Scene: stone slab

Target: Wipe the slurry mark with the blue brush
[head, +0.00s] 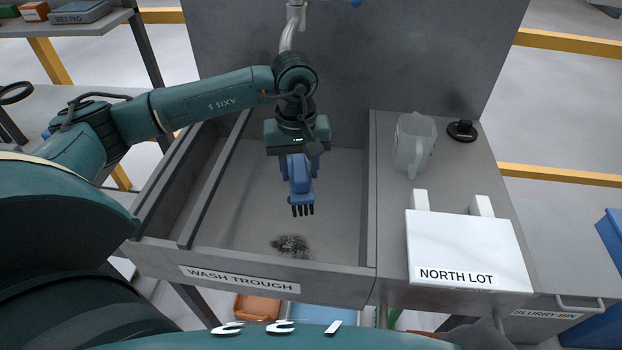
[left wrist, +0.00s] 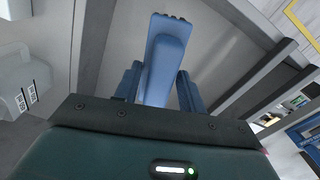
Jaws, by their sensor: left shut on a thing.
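My left gripper (head: 299,172) is shut on the blue brush (head: 301,186) and holds it over the wash trough (head: 335,215). The brush's dark bristles (head: 302,210) point down toward the trough floor. The dark speckled slurry mark (head: 291,245) lies on the trough floor near the front wall, nearer to me than the bristles and apart from them in the picture. In the left wrist view the brush (left wrist: 166,55) sticks out between the blue fingers of my gripper (left wrist: 160,85). The mark does not show there. My right gripper is not in view.
A faucet (head: 290,38) rises behind the trough. Two rails (head: 215,180) cross its left side. On the right counter stand a clear pitcher (head: 411,145), a black round object (head: 462,130) and a white NORTH LOT sign (head: 462,245). The trough floor around the mark is clear.

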